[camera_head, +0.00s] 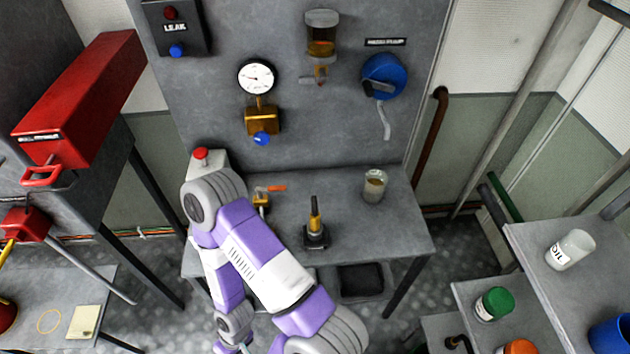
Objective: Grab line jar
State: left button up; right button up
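A clear glass jar (375,186) with a brownish layer of liquid stands upright on the grey bench at its right side. A whitish jar (571,249) with a black-lettered label stands on the right-hand table; its lettering is too small to read surely. I cannot tell by label which of these is the line jar. One of my purple and white arms reaches up from the bottom centre and bends over the bench's left part. No gripper fingers are visible, and no jar is touched by the arm.
A gauge (257,77), a sight bowl (321,35) and a blue hand pump (384,77) hang on the panel. A green-lidded jar (494,304) stands lower right.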

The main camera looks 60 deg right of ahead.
aim_at(376, 180)
jog(key=u, duration=0.2)
jog(key=k, duration=0.7)
jog(key=z, duration=1.55)
